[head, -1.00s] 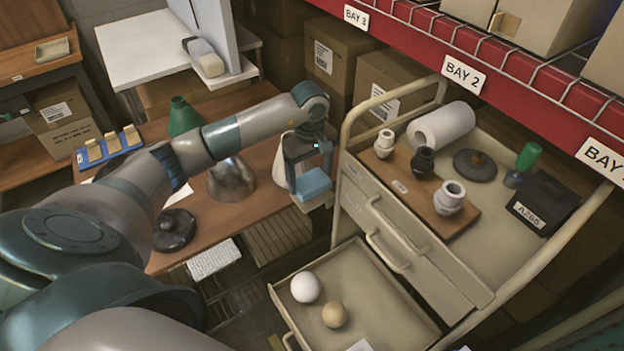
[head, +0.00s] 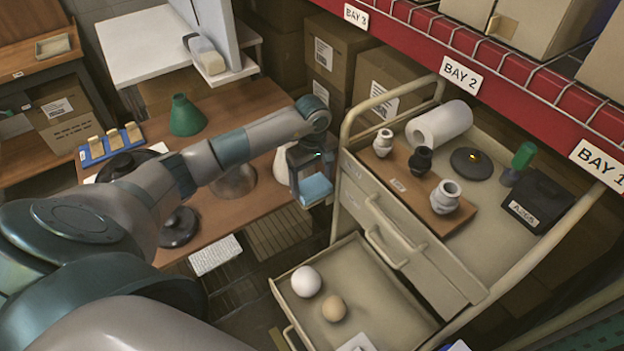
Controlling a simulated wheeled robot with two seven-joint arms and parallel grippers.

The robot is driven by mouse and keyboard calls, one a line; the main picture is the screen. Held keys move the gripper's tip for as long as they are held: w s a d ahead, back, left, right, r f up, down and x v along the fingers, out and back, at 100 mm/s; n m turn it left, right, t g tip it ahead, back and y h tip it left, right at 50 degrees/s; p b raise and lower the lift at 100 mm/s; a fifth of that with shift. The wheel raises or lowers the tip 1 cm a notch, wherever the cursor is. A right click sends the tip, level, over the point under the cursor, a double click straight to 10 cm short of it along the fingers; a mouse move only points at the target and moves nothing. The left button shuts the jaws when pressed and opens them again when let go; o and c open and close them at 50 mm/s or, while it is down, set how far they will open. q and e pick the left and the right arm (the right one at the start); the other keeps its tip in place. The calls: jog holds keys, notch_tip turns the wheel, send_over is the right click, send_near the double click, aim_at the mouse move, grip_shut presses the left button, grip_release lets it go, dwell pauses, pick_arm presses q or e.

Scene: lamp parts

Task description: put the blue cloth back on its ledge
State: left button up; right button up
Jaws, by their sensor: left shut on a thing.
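The blue cloth (head: 316,189) is a small light-blue folded block, held in the air near the left side of the beige drawer cart. My left gripper (head: 311,185) is shut on it, pointing down in front of the brown table's right end. A narrow white ledge (head: 236,74) runs along the foot of the upright panel at the back, with a pale rounded block (head: 207,56) on it. The cloth is well apart from this ledge. I cannot tell whether this is the cloth's own ledge. My right gripper is not in view.
The cart (head: 478,272) has its lower drawer (head: 382,300) pulled out, holding a white and a tan ball. Its top carries sockets, a paper roll (head: 439,124) and a black box (head: 541,201). The brown table (head: 236,117) holds a green cone (head: 186,115) and metal shades. Red shelving is at right.

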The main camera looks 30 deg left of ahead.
aim_at(312, 184)
pick_arm(q)
jog(key=shift+f, duration=0.1)
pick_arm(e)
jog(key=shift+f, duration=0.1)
pick_arm(q)
jog(key=shift+f, duration=0.1)
jog(key=o, duration=1)
jog(key=shift+r, duration=0.2)
jog(key=shift+r+b, duration=0.3)
jog(key=shift+r, duration=0.1)
jog(key=shift+r+b, duration=1.9)
jog(key=shift+r, duration=3.7)
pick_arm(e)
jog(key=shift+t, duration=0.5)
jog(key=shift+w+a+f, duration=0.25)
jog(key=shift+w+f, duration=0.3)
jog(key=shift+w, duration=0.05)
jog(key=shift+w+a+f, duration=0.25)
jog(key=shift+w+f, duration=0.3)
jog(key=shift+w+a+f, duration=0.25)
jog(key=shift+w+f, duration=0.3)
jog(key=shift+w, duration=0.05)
